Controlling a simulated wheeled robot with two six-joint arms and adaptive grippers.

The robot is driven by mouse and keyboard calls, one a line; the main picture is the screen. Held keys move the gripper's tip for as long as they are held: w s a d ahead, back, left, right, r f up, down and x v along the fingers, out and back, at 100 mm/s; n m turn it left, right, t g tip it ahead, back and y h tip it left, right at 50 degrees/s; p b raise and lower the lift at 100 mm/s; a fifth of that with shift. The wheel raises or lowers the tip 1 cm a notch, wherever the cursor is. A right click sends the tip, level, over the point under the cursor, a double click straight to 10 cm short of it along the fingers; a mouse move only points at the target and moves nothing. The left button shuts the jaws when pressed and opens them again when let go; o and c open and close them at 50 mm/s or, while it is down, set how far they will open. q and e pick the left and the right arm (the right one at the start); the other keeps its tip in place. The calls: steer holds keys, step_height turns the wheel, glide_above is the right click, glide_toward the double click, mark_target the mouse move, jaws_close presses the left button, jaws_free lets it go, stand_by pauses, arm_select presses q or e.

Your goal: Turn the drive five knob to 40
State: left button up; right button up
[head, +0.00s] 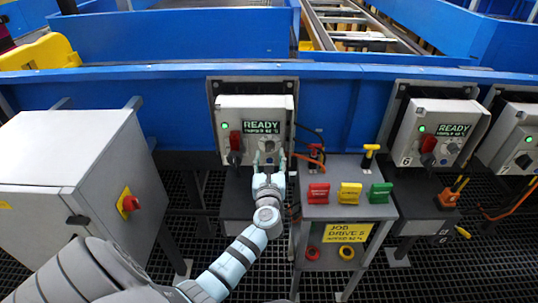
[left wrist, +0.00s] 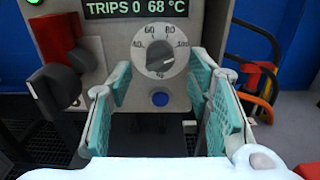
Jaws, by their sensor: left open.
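The drive box (head: 254,108) in front of me is grey, with a lit READY display. Its round dark knob (left wrist: 160,55) sits below the display in the left wrist view, on a pale dial with numbers around it, 60 and 80 among them. I cannot tell its exact setting. In the head view the knob (head: 268,146) is small and close to my fingertips. My left gripper (head: 268,162) is open in front of the box. In the left wrist view its teal-padded fingers (left wrist: 163,95) stand apart below and beside the knob, without visible contact. My right gripper is not in view.
A red-and-black lever switch (left wrist: 58,72) is left of the knob. A stand (head: 345,209) with red, yellow and green blocks and a yellow job sign is to the right. An orange cable (left wrist: 268,92) hangs nearby. Box 6 (head: 435,125) is further right; a grey cabinet (head: 75,150) is left.

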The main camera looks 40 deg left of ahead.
mark_target(270, 147)
arm_select(q)
steer(key=shift+x, duration=1.5)
steer(key=shift+c, duration=0.3)
jaws_close()
